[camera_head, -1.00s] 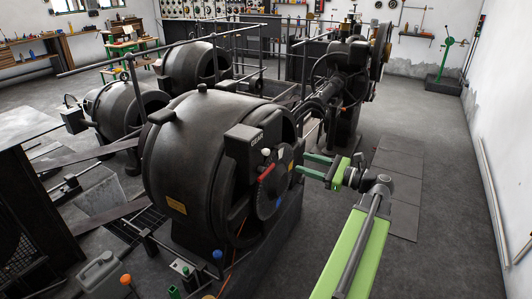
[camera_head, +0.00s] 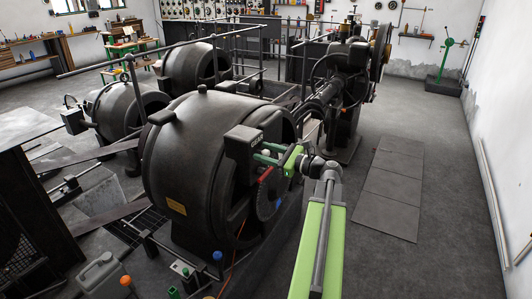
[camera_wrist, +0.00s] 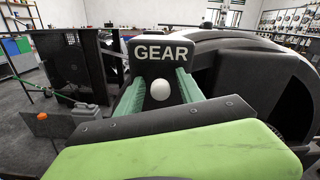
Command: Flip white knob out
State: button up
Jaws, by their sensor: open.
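The white knob (camera_wrist: 160,90) is a small round ball on the front of a black box labelled GEAR (camera_wrist: 161,55). In the head view the white knob (camera_head: 265,152) shows as a small pale spot beside the GEAR box (camera_head: 242,142). My gripper (camera_wrist: 159,86) is open, with one green finger on each side of the knob. Gaps show between the knob and both fingers in the wrist view. In the head view my gripper (camera_head: 263,153) reaches in from the right. How deep the fingertips reach past the knob is hard to tell.
A red handle (camera_head: 265,174) and a dark dial (camera_head: 269,199) sit just below my gripper on the large black dynamo (camera_head: 190,150). A blue knob (camera_head: 217,255) and an orange knob (camera_head: 126,280) stand lower.

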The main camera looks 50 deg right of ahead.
jog(key=shift+c, duration=0.5)
grip_shut()
dwell(0.8)
